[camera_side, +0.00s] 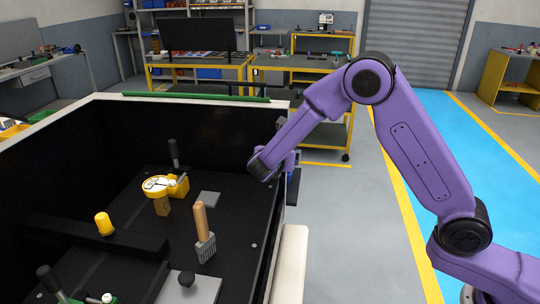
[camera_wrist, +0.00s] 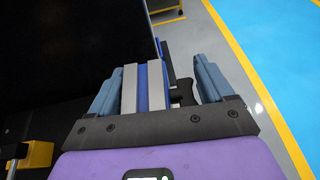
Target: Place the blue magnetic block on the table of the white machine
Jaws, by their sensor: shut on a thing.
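In the wrist view, my gripper (camera_wrist: 159,66) is shut on the blue magnetic block (camera_wrist: 142,86), a blue body with pale grey side strips and a black knob-like part (camera_wrist: 183,92) on its right. In the side view, the white machine (camera_side: 292,262) is an open-topped box with a black table (camera_side: 232,225) inside.
Walls surround the table. Its right side near the brush has bare room. Yellow workbenches (camera_side: 200,66) stand behind.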

